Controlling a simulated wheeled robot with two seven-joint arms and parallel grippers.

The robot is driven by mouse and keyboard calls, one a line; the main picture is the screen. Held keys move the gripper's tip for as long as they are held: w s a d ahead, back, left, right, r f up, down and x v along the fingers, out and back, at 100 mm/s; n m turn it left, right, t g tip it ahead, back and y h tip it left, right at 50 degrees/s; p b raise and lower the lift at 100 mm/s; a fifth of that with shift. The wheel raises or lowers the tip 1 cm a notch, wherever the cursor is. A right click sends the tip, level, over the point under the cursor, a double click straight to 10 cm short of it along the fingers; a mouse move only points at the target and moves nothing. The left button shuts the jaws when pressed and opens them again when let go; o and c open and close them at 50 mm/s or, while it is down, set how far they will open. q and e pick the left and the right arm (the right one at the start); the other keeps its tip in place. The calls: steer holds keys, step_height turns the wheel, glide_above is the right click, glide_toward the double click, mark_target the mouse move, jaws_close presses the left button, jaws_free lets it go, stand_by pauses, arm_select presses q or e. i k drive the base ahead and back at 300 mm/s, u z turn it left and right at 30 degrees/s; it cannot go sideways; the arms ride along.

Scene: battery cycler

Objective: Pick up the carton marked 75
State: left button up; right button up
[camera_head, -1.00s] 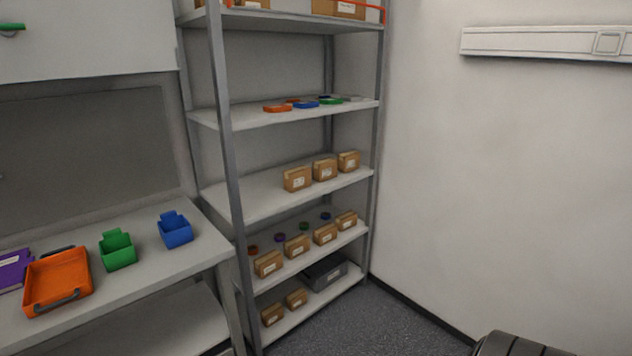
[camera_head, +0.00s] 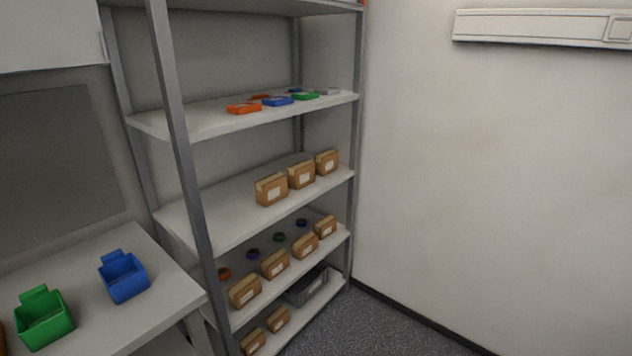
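Several small brown cartons with white labels stand on the metal shelf rack; the label numbers are too small to read, so I cannot tell which is marked 75. Three cartons stand on the middle shelf: a left one (camera_head: 272,190), a middle one (camera_head: 301,175) and a right one (camera_head: 327,162). A row of cartons stands on the shelf below, among them a left one (camera_head: 245,292) and a right one (camera_head: 325,228). Two more, one here (camera_head: 278,319) and one at the front (camera_head: 252,342), stand on the bottom shelf. Neither gripper shows.
A grey crate (camera_head: 306,287) sits on the bottom shelf. Coloured flat boxes (camera_head: 278,101) lie on the upper shelf. A bench at left holds a green bin (camera_head: 44,320) and a blue bin (camera_head: 124,278). The rack's front post (camera_head: 181,150) stands close. Floor (camera_head: 385,328) at right is clear.

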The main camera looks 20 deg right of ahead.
mark_target(271, 188)
steer(key=z, duration=0.15)
steer(key=i, duration=1.7)
steer(key=u, duration=0.5)
